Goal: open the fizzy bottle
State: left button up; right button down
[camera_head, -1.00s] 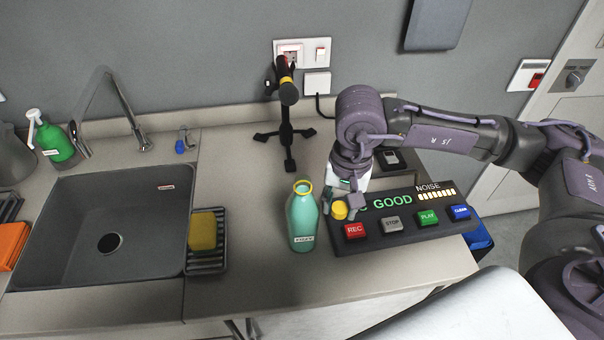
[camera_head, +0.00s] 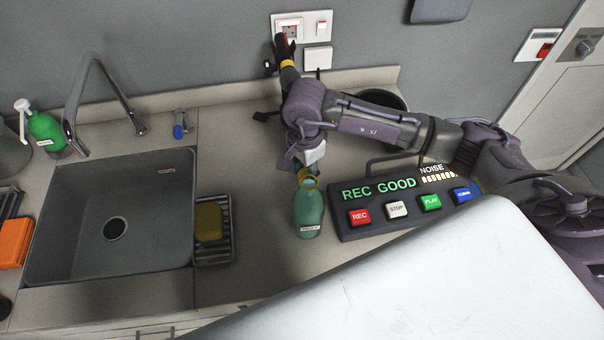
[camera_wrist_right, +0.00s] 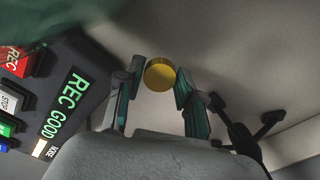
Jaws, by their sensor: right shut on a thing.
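The green bottle (camera_head: 308,212) stands upright on the counter, just left of the recorder. Its top looks open, with a yellowish rim. My right gripper (camera_head: 305,160) is just behind the bottle's top and partly hides what it holds. In the right wrist view my right gripper (camera_wrist_right: 158,85) is shut on a round yellow cap (camera_wrist_right: 160,73), held between its fingertips. A green blurred shape at that view's upper left seems to be the bottle (camera_wrist_right: 45,22). My left gripper is not in view.
The recorder (camera_head: 385,229) shows REC GOOD above its coloured buttons. A microphone stand (camera_head: 287,64) is behind my right arm. The sink (camera_head: 110,265), sponge (camera_head: 208,222) in its rack and green soap dispenser (camera_head: 46,130) are left.

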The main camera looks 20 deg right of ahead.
jog(key=shift+w+a+f, duration=0.1)
jog(key=shift+a+f, duration=0.1)
jog(key=shift+a, duration=0.15)
jog(key=shift+f, duration=0.3)
notch_tip(320, 180, down, 2)
jog(key=shift+f+p, duration=0.2)
jog(key=shift+p, duration=0.7)
jog(key=shift+f, duration=0.6)
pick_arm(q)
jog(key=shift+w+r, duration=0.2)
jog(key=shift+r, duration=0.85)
pick_arm(e)
jog(key=shift+f+b, duration=0.2)
jog(key=shift+b, duration=0.1)
jog(key=c, duration=0.7)
grip_release()
jog(key=shift+r, duration=0.1)
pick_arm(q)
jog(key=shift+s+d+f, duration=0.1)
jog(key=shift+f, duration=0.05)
